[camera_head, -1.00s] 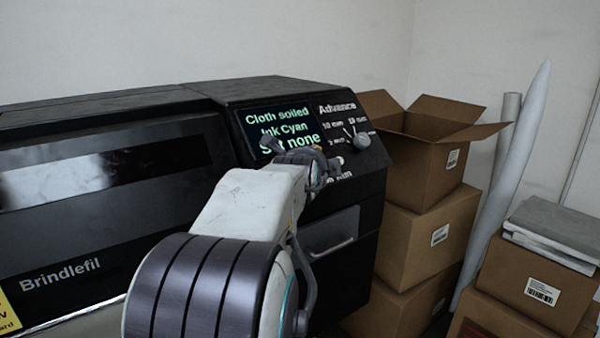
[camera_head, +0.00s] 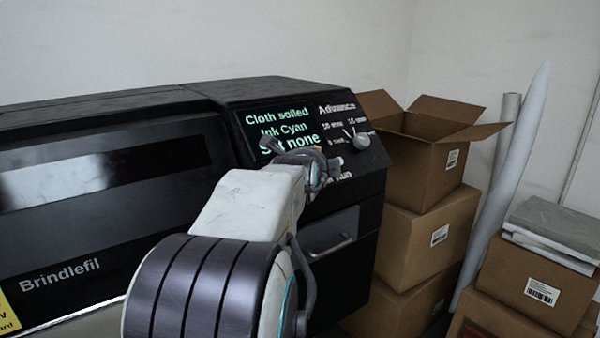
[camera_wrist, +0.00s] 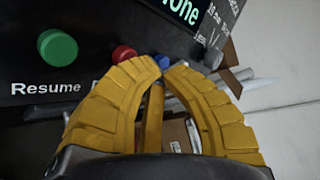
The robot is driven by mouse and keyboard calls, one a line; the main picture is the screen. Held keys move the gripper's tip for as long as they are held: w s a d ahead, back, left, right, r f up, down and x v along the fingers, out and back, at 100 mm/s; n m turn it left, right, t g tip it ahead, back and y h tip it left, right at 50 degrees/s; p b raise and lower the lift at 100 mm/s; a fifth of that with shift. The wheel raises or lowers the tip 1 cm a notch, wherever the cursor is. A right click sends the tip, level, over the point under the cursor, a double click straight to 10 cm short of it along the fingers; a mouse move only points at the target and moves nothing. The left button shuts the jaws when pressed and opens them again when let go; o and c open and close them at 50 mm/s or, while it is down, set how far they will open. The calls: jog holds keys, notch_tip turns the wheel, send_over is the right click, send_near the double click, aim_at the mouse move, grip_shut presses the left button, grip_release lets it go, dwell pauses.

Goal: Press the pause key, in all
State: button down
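A black machine panel holds a row of round keys in the wrist view. The green key (camera_wrist: 57,47) has the label "Resume" below it. A red key (camera_wrist: 123,54) is to its right; its label is mostly covered by my finger, with only a first letter partly showing. A blue key (camera_wrist: 162,61) is farther right, partly behind my fingertips. My gripper (camera_wrist: 166,67) has yellow ribbed fingers bowed with their tips drawn close together, holding nothing. The tips appear over the blue key, right of the red one; contact cannot be told. In the head view my arm hides the keys.
The machine's screen (camera_head: 278,128) reads "Cloth soiled", "Ink Cyan" and a partly hidden line ending in "none". A dial (camera_head: 361,140) sits under "Advance". A drawer handle (camera_head: 331,246) is below. Stacked cardboard boxes (camera_head: 425,220) and rolls (camera_head: 500,190) stand to the right.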

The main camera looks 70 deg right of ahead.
jog(key=shift+w+d+f+b, duration=0.25)
jog(key=shift+f+b, duration=0.1)
jog(key=shift+b, duration=0.7)
jog(key=shift+s+a+r+b, duration=0.15)
jog(key=shift+b, duration=0.25)
jog(key=shift+a+r, duration=0.1)
jog(key=shift+r, duration=0.1)
dwell(1.1)
